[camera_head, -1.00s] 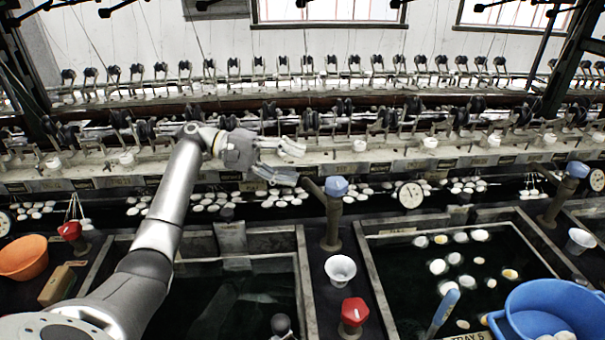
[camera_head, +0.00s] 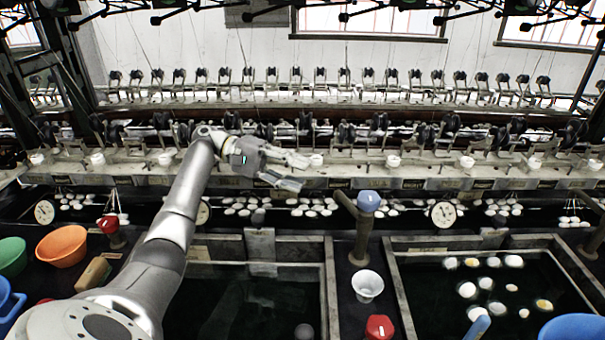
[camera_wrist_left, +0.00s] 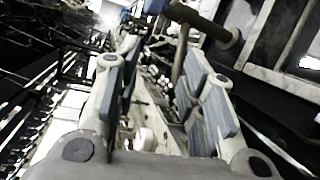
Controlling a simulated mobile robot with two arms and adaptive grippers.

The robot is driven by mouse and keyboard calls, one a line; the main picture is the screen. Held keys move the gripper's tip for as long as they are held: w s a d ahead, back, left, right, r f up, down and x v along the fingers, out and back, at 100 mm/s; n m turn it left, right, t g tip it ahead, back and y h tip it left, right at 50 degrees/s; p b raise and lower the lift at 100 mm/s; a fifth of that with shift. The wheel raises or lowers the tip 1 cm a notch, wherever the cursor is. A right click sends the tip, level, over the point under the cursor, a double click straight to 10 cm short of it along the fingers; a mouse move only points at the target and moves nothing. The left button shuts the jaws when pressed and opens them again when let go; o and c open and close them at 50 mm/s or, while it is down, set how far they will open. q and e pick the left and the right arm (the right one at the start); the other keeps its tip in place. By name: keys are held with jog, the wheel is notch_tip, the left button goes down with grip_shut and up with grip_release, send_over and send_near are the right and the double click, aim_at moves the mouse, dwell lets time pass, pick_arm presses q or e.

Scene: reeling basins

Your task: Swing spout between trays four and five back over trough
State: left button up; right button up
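The spout (camera_head: 362,238) is a brown upright pipe with a blue knob (camera_head: 368,201) on the divider between two dark water trays. Its short arm points up and left in the head view, toward the long trough (camera_head: 405,212) with white cocoons. Exactly what lies under its tip is hard to tell. My left gripper (camera_head: 302,173) is open and empty, left of the spout tip with a visible gap. In the left wrist view, the spout (camera_wrist_left: 180,55) stands beyond the spread fingers, its pipe crossing at the top. My right gripper is not in view.
A white cup (camera_head: 367,286) and a red knob (camera_head: 379,327) stand on the divider. The right tray (camera_head: 398,290) holds floating cocoons, with a blue basin (camera_head: 575,328) at its near side. An orange bowl (camera_head: 62,247) is at left. Reeling machinery runs behind the trough.

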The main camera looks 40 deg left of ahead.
pick_arm(q)
jog(key=shift+s+a, duration=0.1)
jog(key=shift+a, duration=0.2)
